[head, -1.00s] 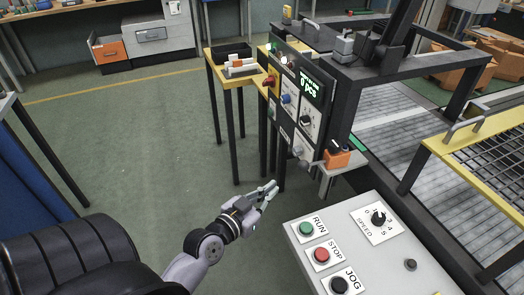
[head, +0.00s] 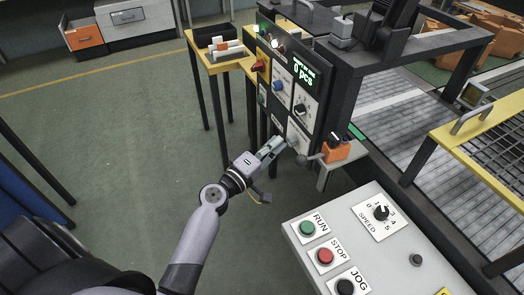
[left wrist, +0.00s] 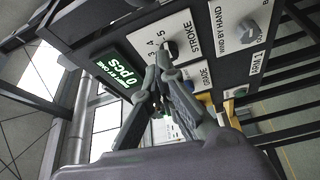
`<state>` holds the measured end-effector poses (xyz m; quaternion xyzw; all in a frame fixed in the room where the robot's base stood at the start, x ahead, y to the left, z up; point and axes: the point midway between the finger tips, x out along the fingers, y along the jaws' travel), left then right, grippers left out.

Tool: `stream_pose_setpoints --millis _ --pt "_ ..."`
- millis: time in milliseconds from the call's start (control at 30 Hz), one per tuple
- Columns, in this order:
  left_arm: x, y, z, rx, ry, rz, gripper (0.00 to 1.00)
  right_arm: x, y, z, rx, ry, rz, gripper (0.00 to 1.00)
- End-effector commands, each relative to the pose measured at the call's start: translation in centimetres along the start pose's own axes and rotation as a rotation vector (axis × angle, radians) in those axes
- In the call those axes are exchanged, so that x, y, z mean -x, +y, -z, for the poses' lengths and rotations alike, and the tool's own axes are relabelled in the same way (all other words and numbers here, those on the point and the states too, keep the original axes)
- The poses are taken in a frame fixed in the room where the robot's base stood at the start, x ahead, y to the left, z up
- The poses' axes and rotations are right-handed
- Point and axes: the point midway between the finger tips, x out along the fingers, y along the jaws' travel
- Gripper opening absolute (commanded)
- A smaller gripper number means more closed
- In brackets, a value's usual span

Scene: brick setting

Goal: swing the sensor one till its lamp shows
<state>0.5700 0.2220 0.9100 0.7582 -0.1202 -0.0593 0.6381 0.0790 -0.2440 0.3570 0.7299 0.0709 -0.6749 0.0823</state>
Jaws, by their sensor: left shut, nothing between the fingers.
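The dark control panel (head: 290,85) stands in the middle of the head view, with a red knob (head: 261,66), a blue knob (head: 278,86) and a black stroke knob (head: 300,109). I cannot read a label for the sensor on any of them, nor make out a lit sensor lamp. My left gripper (head: 284,144) is shut and empty, in front of the panel's lower part. In the left wrist view its fingers (left wrist: 161,62) overlap the stroke knob (left wrist: 171,48); contact cannot be told. A grey "wind by hand" knob (left wrist: 250,31) is to its right. My right gripper is not in view.
An orange box (head: 337,152) sits on a small shelf right of the panel. A green display (head: 306,71) reads 0 pcs. A grey console (head: 345,225) with run, stop and jog buttons stands at front right. The floor (head: 110,140) at left is clear.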

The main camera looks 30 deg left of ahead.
Motion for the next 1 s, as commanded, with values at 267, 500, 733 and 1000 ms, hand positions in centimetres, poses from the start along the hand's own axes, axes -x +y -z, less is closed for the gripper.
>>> stream_pose_setpoints --millis 267,500,733,1000 --pt "-0.4 0.0 -2.8 0.003 0.001 0.002 0.00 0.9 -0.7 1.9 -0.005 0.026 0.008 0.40" --pt "-0.1 -0.1 -3.8 -0.001 0.001 0.001 0.00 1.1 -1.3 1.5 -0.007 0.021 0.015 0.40" --pt "-0.1 -0.1 -3.8 -0.002 0.001 0.001 0.00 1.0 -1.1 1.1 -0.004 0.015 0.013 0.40" --pt "0.5 -0.1 -4.9 -0.003 0.000 0.001 0.00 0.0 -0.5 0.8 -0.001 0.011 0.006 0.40"
